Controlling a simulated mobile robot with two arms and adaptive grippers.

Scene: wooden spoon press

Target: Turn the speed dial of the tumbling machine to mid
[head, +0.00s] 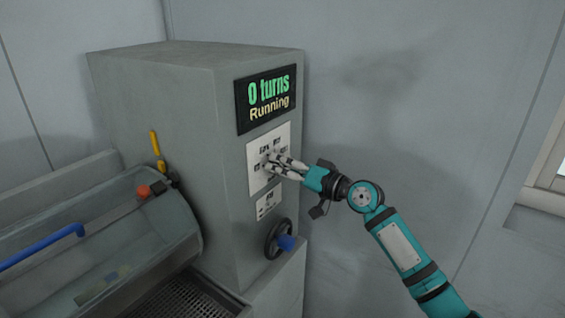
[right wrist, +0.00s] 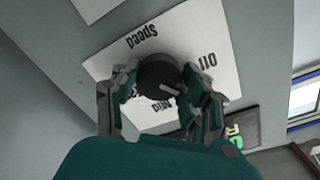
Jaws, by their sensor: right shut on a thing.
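The tumbling machine (head: 170,90) is a grey cabinet with a white dial plate (head: 256,184) on its front. In the right wrist view the plate (right wrist: 190,30) carries the words "Speed" and "Off" and other, partly hidden labels. The round black speed dial (right wrist: 157,73) sits between the fingers of my right gripper (head: 273,163), which is shut on it. A short light mark on the dial points to the lower right in the wrist view, on the side between "Off" and a label that looks like "Mid". In the head view the fingers hide the dial. My left gripper is out of view.
A display (head: 267,99) above the plate reads "0 turns" and "Running". A black handwheel (head: 272,240) with a blue knob is below. A clear drum (head: 150,225) with a blue handle (head: 45,245) lies to the left. The wall at right is clear.

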